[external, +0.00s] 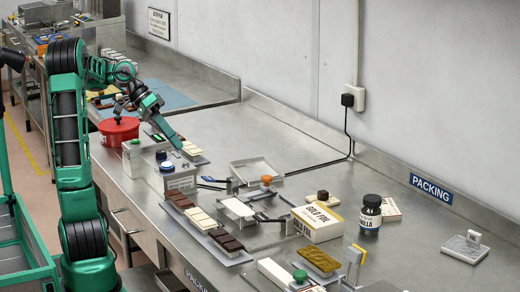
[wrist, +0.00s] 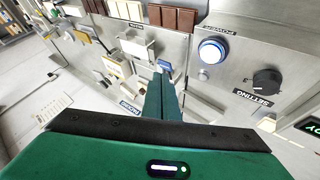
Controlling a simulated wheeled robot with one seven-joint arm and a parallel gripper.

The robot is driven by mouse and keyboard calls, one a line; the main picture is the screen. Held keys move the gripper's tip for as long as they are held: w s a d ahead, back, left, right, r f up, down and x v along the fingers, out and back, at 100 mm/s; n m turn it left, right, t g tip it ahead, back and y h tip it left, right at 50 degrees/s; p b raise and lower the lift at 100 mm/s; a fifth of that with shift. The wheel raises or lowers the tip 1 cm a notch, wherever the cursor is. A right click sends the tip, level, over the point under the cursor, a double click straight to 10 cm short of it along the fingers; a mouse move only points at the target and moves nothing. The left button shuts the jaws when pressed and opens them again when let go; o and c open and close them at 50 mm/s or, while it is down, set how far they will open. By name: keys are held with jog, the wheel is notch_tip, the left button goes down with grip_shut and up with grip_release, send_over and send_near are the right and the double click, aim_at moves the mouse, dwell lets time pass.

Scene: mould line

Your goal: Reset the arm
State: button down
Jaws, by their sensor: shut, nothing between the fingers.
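My arm is green and black and reaches over the bench in the external view. My gripper (external: 180,147) points down and to the right there, above the bench near a tray of pale bars (external: 191,150). In the wrist view my gripper (wrist: 165,68) is shut, with its fingers together and nothing between them. The control box (external: 180,182) with a blue button stands close by in the external view. In the wrist view the lit blue button (wrist: 211,51) and a black knob (wrist: 267,80) are right of the fingers; I see no contact with them.
A red pot (external: 118,132) stands left of my gripper. The bench back along the wall (external: 290,135) is clear.

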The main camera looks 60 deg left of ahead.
jog(key=s+d+f+m+g+y, duration=0.1)
jog(key=d+f, duration=0.1)
jog(key=d, duration=0.6)
jog(key=s+d+f+g+y, duration=0.1)
jog(key=d+f+g, duration=0.1)
jog(key=d, duration=0.6)
jog(key=s+d+f+m+g, duration=0.1)
jog(key=d+f, duration=0.1)
jog(key=d, duration=0.7)
jog(key=shift+s+f+m+g+y, duration=0.1)
jog(key=shift+s+m+g+y, duration=0.2)
jog(key=shift+y, duration=0.1)
jog(key=s+d+f+m+y, duration=0.1)
jog(key=s+d+f+y, duration=0.1)
jog(key=s, duration=0.7)
jog(key=s+d+f+m+y, duration=0.1)
jog(key=s+d+f+y, duration=0.1)
jog(key=s, duration=0.7)
jog(key=d+f, duration=0.1)
jog(key=d, duration=0.1)
jog(key=shift+d+f+m, duration=0.15)
jog(key=shift+d+m, duration=0.25)
